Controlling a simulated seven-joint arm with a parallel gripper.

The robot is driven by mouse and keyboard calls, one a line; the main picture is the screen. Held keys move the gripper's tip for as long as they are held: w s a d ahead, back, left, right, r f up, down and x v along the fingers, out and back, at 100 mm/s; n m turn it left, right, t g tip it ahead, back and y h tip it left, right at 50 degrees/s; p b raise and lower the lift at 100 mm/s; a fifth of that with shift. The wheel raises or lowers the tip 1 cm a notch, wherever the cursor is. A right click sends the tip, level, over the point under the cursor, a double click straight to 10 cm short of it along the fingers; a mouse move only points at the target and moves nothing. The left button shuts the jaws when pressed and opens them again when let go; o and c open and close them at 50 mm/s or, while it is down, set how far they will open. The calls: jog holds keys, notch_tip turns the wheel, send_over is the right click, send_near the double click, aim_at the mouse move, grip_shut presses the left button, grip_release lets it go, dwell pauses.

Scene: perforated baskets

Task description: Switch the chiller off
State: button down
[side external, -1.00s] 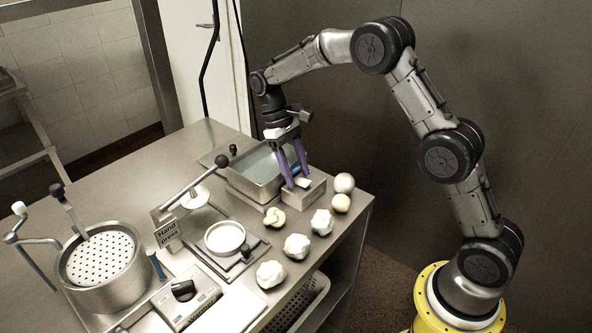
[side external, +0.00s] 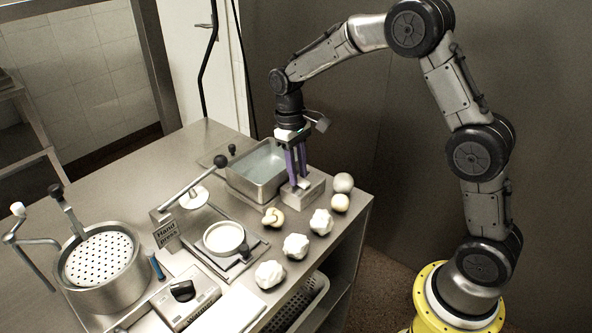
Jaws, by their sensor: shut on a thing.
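The chiller appears to be the steel basin of clear liquid (side external: 259,167) at the back right of the table, with a small grey control box (side external: 313,193) at its front right corner. My gripper (side external: 297,182) points down over this box. Its purple fingers are close together and shut on the small switch on the box top. The fingers hide most of the switch, and its setting cannot be made out. A small pale part (side external: 303,185) shows beside the fingertips.
White lumpy balls (side external: 295,246) and smooth round ones (side external: 343,183) lie along the right edge, close to the box. A hand press with a long lever (side external: 194,183), a perforated pot (side external: 100,262) and a warmer box with a black knob (side external: 183,290) stand left.

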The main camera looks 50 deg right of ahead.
jog(key=shift+s+r+t, duration=0.1)
jog(key=shift+s+t, duration=0.05)
jog(key=shift+t, duration=0.45)
jog(key=c, duration=0.6)
grip_release()
jog(key=shift+r, duration=0.1)
notch_tip(320, 180, up, 14)
jog(key=shift+w+f, duration=0.2)
